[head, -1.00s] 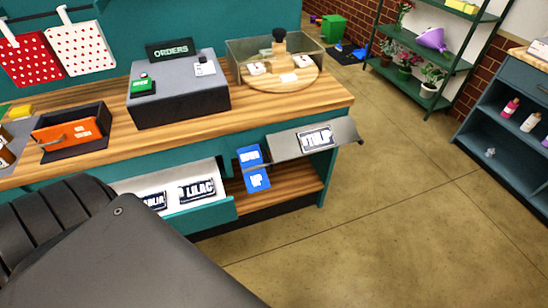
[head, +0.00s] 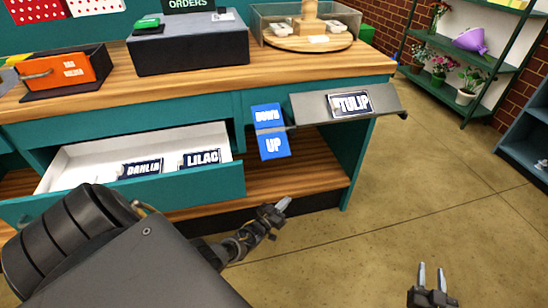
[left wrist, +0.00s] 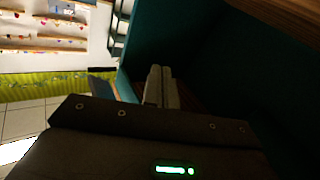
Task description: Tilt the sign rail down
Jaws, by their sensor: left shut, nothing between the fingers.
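The sign rail (head: 308,107) is a grey slanted panel at the right end of the counter front. A dark TULIP sign (head: 350,103) is on its face. A blue DOWN/UP label (head: 270,131) is beside its left end. My left gripper (head: 284,204) is low in front of the counter's lower shelf, below the label and apart from the rail. Its fingers are together and empty; they also show in the left wrist view (left wrist: 160,84). My right gripper (head: 431,275) is at the lower right over the floor, fingers apart and empty.
An open drawer (head: 130,193) with DAHLIA and LILAC signs is left of the rail, behind my left arm. The wooden counter top (head: 200,88) is above, holding an orange-fronted bin (head: 58,71) and an orders box (head: 186,48). Floor at right is clear.

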